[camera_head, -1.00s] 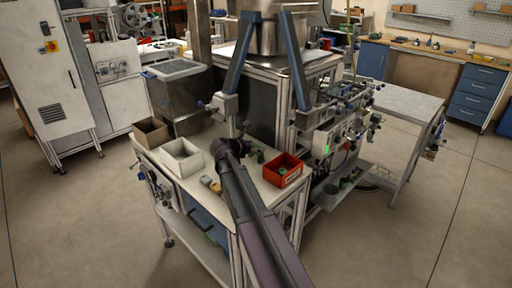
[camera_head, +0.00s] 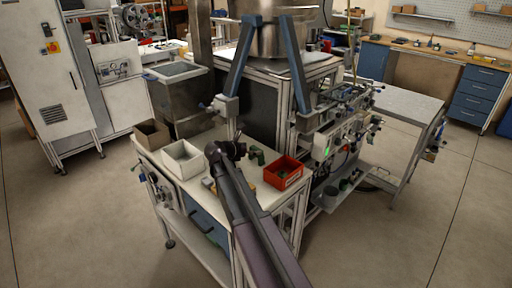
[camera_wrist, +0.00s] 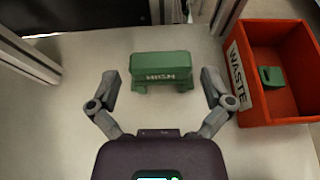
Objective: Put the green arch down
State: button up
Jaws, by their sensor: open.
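The green arch (camera_wrist: 161,69) rests on the pale tabletop in the wrist view, with raised letters on its side. In the head view the green arch (camera_head: 257,156) shows just right of my gripper (camera_head: 232,150). In the wrist view my gripper (camera_wrist: 160,92) is open, with one finger to each side of the arch and a gap at both ends. The fingers do not touch it.
A red bin marked WASTE (camera_wrist: 242,84) stands to the right of the arch and holds a small green piece (camera_wrist: 271,76). In the head view a white box (camera_head: 183,161) and a brown box (camera_head: 152,134) stand at the table's left. Metal frame posts rise behind.

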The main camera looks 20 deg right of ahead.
jog(key=p+v, duration=0.3)
jog(key=v, duration=0.6)
jog(key=shift+s, duration=0.1)
dwell(0.6)
